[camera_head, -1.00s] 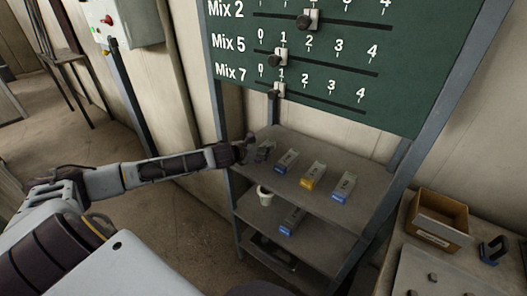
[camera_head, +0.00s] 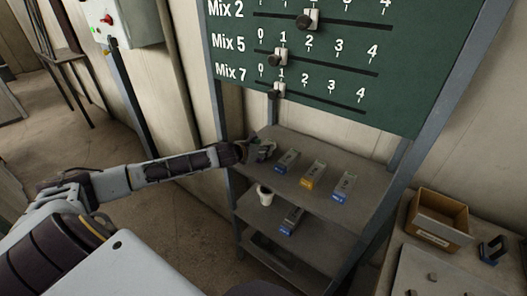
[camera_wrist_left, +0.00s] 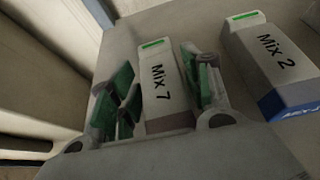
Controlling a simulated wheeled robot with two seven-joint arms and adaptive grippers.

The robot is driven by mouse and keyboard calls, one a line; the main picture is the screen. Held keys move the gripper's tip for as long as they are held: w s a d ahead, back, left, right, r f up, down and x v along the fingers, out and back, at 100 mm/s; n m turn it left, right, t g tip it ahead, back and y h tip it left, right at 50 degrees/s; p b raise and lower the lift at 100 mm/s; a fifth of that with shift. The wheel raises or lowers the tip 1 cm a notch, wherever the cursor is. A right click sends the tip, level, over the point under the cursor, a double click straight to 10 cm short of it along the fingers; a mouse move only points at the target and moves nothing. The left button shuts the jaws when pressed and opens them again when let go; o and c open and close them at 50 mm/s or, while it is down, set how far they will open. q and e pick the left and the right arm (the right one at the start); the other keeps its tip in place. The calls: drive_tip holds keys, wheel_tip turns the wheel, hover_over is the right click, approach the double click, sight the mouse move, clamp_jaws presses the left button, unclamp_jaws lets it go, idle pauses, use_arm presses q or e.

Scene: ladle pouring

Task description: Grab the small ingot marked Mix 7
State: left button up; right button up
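The small grey ingot marked Mix 7 (camera_wrist_left: 163,88) lies on the shelf, with a green strip at its far end. My left gripper (camera_wrist_left: 160,95) is low over it, with one green-padded finger on each side. The gripper looks open around the ingot. In the head view my left gripper (camera_head: 262,150) is at the left end of the upper shelf and mostly hides this ingot. My right gripper is not in view.
The Mix 2 ingot (camera_wrist_left: 270,65) lies close to the right. Farther along the upper shelf (camera_head: 365,215) are a yellow-ended ingot (camera_head: 313,175) and a blue-ended one (camera_head: 344,187). A green board (camera_head: 330,75) hangs above.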

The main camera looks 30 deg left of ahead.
use_arm(q)
drive_tip(key=c, duration=0.5)
drive_tip(key=shift+r, duration=0.1)
drive_tip(key=c, duration=0.4)
drive_tip(key=shift+r, duration=0.1)
drive_tip(key=shift+w+r, duration=0.1)
drive_tip(key=shift+r, duration=0.7)
wheel_tip(320, 180, up, 7)
drive_tip(key=shift+p, duration=0.45)
drive_tip(key=shift+r, duration=0.6)
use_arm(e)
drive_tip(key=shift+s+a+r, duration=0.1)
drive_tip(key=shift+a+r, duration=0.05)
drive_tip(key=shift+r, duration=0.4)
